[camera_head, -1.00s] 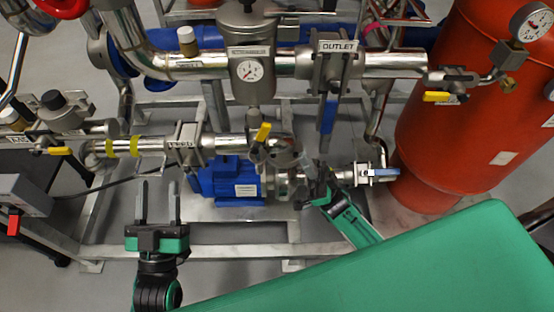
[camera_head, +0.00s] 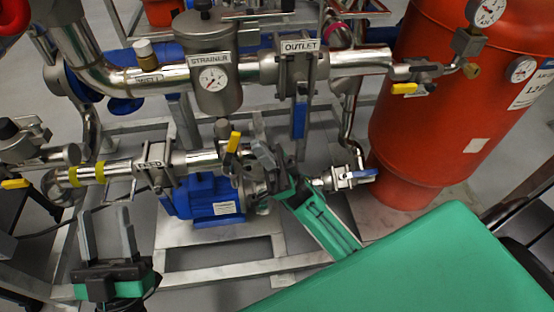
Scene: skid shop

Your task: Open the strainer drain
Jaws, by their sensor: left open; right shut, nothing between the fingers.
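The strainer (camera_head: 215,50) is a steel vertical housing with a "STRAINER" label and a round gauge (camera_head: 212,79). Below it is the drain valve with a yellow lever (camera_head: 233,142), which stands upright with a slight tilt. My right gripper (camera_head: 263,154) is shut and empty. Its fingertips are close to the right of the yellow lever; whether they touch it I cannot tell. My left gripper (camera_head: 107,235) is open and empty at lower left, pointing up, well away from the drain lever.
The OUTLET valve (camera_head: 299,75) with its blue handle hangs right of the strainer, above my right gripper. A blue-handled valve (camera_head: 353,176) is right of it. A blue pump (camera_head: 203,198) and FEED pipe (camera_head: 120,168) lie below. A red tank (camera_head: 420,130) stands at right.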

